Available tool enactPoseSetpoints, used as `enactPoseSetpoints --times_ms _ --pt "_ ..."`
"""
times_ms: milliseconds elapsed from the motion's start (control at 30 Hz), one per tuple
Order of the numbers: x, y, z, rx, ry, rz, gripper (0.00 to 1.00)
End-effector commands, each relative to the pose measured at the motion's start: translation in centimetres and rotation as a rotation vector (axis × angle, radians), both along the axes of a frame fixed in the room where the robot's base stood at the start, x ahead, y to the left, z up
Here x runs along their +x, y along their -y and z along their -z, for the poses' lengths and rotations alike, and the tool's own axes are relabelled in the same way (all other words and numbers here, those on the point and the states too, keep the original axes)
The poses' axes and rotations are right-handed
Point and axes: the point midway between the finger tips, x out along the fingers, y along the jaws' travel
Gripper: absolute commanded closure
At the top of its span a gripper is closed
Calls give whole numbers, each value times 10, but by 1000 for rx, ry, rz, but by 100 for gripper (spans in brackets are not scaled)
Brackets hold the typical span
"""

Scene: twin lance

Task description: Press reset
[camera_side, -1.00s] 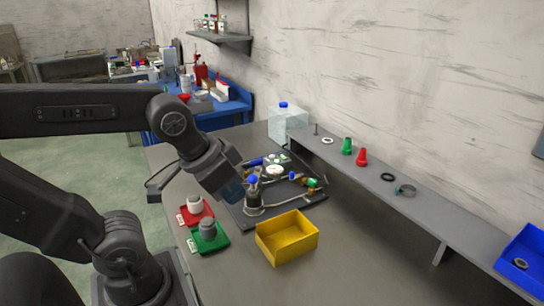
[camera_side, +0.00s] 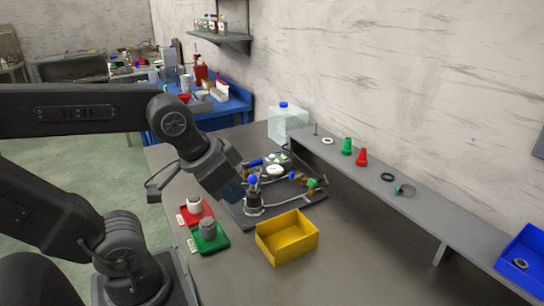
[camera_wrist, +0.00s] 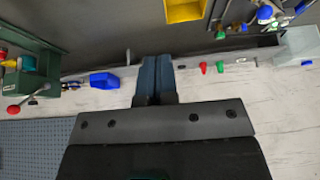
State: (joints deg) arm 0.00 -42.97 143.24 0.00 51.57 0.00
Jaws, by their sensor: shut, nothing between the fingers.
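I cannot make out a labelled reset button in either view. A dark board (camera_side: 290,209) on the bench carries a rig with a blue-topped fitting (camera_side: 253,181), a round white part (camera_side: 275,170) and a small panel with pale and green spots (camera_side: 279,158). My gripper (camera_side: 236,192) is shut and empty, just left of the blue-topped fitting and seemingly above the board's left edge; contact cannot be told. In the wrist view my shut fingers (camera_wrist: 157,62) point at the dark bench, and part of the rig (camera_wrist: 262,15) shows at the upper right.
A yellow bin (camera_side: 287,238) stands in front of the board. Red (camera_side: 183,217) and green (camera_side: 220,242) pads bearing grey parts lie near my arm. A wall shelf (camera_side: 440,232) holds green and red cones. A clear jug (camera_side: 288,124) stands behind. The bench right of the bin is clear.

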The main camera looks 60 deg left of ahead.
Motion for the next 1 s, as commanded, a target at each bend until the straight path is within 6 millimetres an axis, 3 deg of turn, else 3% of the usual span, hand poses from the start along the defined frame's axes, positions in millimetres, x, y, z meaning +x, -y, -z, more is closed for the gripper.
enactPoseSetpoints --times_ms 133,233,467,667,800,1000 --pt "7 -1 -3 -24 -2 -30 100" --pt "24 -2 -9 -83 -6 -101 100" --pt "99 -24 -29 -336 -8 -417 100" --pt "173 -68 -34 -575 8 -738 100" --pt "220 -114 -28 -741 27 -970 100" --pt "271 -191 -8 -961 69 -1287 100"
